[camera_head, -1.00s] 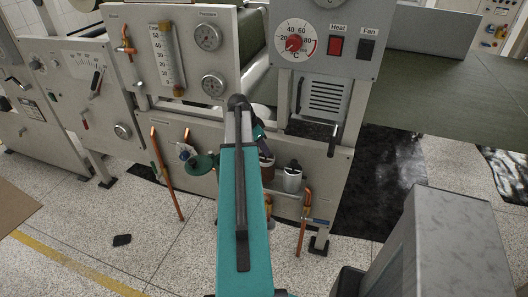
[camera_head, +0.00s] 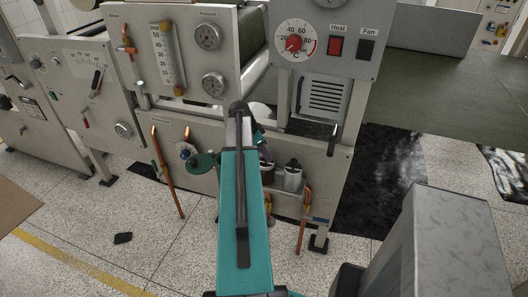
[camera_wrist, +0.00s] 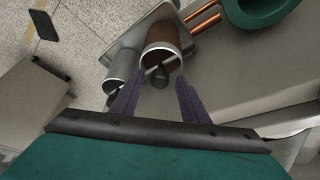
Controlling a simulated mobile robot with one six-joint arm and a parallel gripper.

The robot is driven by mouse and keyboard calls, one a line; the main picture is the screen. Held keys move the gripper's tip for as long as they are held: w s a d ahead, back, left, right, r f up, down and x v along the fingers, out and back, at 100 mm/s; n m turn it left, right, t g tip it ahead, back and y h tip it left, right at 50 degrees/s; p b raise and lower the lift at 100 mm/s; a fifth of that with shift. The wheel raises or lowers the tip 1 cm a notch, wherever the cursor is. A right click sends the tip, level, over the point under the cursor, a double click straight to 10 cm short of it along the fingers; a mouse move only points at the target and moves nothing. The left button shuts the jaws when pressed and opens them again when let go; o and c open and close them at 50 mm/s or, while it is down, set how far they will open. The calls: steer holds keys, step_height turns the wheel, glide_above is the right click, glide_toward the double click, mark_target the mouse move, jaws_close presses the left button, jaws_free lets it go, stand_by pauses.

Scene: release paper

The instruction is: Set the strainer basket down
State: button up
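In the wrist view my gripper (camera_wrist: 159,82) has two dark purple fingers standing apart, with a gap between the tips. A black knob on a thin rod shows between and just beyond them, with room on both sides. It belongs to a metal cylinder with a brown inside (camera_wrist: 161,40), which I take to be the strainer basket or its holder; I cannot tell which. A second, smaller metal cylinder (camera_wrist: 122,65) stands beside it on a small grey shelf (camera_wrist: 117,48). The smaller metal cylinder (camera_head: 292,178) has a black top there.
A green round part (camera_wrist: 262,12) and copper pipes (camera_wrist: 203,18) lie close to the right of the cylinders. The grey machine panel (camera_head: 325,172) rises behind the shelf. A black flat object (camera_head: 123,238) lies on the open speckled floor.

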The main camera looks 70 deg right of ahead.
steer(key=shift+r, duration=0.2)
steer(key=b+v, duration=0.2)
steer(key=v, duration=1)
stand_by(0.4)
steer(key=shift+f, duration=0.1)
stand_by(0.6)
